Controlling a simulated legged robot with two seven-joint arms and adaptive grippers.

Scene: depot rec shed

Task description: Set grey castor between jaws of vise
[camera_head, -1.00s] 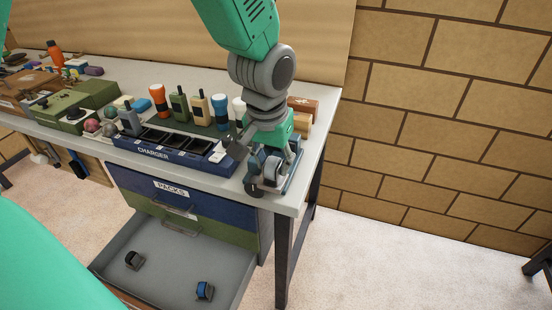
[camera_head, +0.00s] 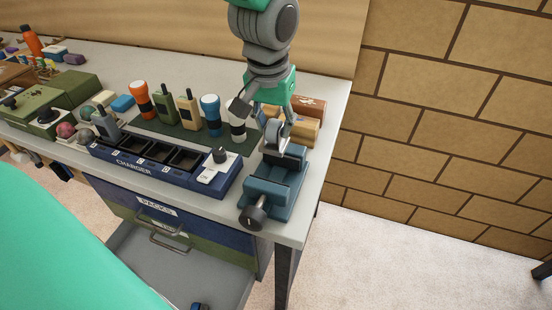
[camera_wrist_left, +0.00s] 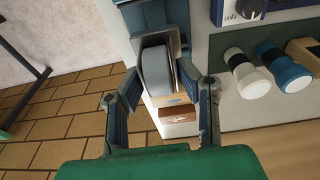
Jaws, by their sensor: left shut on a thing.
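The blue-teal vise (camera_head: 284,186) stands at the right front corner of the bench, its dark handle (camera_head: 254,213) toward the front. My left gripper (camera_head: 283,135) is shut on the grey castor (camera_head: 288,153), at the far end of the vise in the head view. In the left wrist view the castor's grey wheel (camera_wrist_left: 156,72) sits between the two fingers of my left gripper (camera_wrist_left: 160,76), with part of the vise (camera_wrist_left: 158,16) just past it. I cannot tell whether castor and vise touch. My right gripper is not in view.
The blue charger (camera_head: 165,170) stands left of the vise. Several torches and radios, including a blue torch (camera_head: 211,115), stand behind it. Wooden blocks (camera_head: 305,130) lie just right of my gripper. An open drawer (camera_head: 190,265) juts out below the bench.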

